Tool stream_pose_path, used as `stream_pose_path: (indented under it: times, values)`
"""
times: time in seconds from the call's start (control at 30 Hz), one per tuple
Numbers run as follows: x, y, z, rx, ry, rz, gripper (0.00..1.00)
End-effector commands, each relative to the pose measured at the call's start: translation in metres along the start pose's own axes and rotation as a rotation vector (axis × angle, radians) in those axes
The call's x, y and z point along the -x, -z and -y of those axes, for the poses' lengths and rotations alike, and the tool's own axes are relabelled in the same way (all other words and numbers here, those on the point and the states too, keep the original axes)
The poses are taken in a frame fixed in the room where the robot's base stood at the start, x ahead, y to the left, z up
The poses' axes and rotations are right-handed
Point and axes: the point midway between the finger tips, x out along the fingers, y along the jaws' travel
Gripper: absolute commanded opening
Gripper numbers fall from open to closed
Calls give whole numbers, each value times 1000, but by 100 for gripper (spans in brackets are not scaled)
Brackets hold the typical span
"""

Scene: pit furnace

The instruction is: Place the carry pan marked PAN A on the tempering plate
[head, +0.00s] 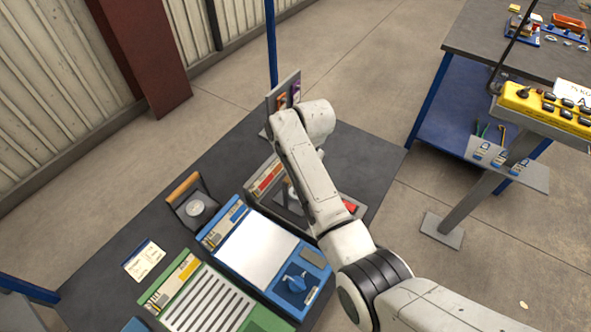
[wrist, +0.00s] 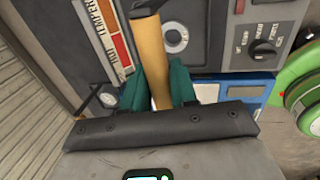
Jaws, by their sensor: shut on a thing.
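In the wrist view my gripper (wrist: 157,88) has its dark green fingers shut on a tan wooden handle (wrist: 150,60). The body of the pan on this handle is not clear, and I cannot read a PAN A mark. In the head view my arm hides the gripper. The tempering plate (head: 262,180), a grey unit with an orange and red label, is partly behind my arm. Its label (wrist: 117,50), with letters like TEMPER and HOT, shows left of the handle in the wrist view. I cannot tell whether the held pan touches the plate.
A blue unit (head: 262,250) with a pale top and a green slatted unit (head: 205,300) are in front. An upright rack (head: 285,92) stands behind. A yellow control panel (head: 550,108) is at right.

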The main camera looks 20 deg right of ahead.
Motion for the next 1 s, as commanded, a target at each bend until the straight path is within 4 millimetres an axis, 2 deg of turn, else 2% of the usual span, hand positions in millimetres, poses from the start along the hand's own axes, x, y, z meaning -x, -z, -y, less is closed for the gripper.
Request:
stream_pose_path:
  times: [0.03, 0.07, 0.3, 0.67, 0.77, 1.0]
  values:
    - [-2, 0, 0, 0, -1, 1, 0]
    - [-2, 0, 1, -1, 0, 0, 29]
    - [-2, 0, 1, -1, 1, -1, 52]
    - [5, 0, 0, -1, -1, 0, 53]
    - [19, -1, -1, -1, -2, 2, 53]
    - [68, -1, -1, -1, -4, 2, 53]
